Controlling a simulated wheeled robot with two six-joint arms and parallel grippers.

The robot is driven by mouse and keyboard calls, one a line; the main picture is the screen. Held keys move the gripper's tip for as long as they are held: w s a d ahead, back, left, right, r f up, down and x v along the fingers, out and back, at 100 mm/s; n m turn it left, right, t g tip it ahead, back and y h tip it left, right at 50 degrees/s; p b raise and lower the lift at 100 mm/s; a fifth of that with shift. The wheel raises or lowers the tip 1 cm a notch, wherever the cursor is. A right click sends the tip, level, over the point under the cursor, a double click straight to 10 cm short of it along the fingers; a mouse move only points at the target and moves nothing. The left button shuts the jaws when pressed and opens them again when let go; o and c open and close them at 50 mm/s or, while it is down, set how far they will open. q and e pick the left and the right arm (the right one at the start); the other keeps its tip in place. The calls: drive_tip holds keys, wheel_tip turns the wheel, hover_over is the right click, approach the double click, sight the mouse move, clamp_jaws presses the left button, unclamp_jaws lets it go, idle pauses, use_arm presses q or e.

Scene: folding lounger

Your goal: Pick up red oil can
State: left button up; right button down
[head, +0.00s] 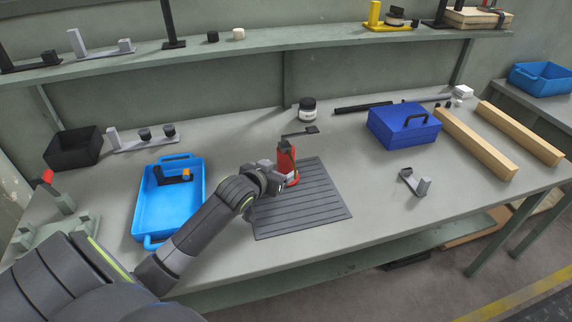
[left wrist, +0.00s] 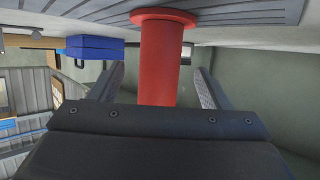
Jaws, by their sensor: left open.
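The red oil can (head: 287,162) stands upright on the dark ribbed mat (head: 310,208) near the middle of the workbench. It has a dark top and a lever-like part pointing to the right. My left gripper (head: 280,178) is at the can, low on its body. In the left wrist view the red can (left wrist: 160,62) is between the two fingers of my left gripper (left wrist: 160,88). The fingers are spread, with a visible gap on each side of the can. The wrist picture appears upside down. My right gripper is in neither view.
A blue tray (head: 140,205) with a small dark and orange part lies left of my arm. A blue box (head: 403,130), a metal bracket (head: 414,182) and two wooden beams (head: 475,143) are to the right. A dark jar (head: 307,112) stands behind the can.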

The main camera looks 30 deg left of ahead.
sight(282, 167)
use_arm(q)
drive_tip(key=shift+x, duration=2.75)
drive_tip(key=shift+c, duration=0.4)
drive_tip(key=c, duration=1.2)
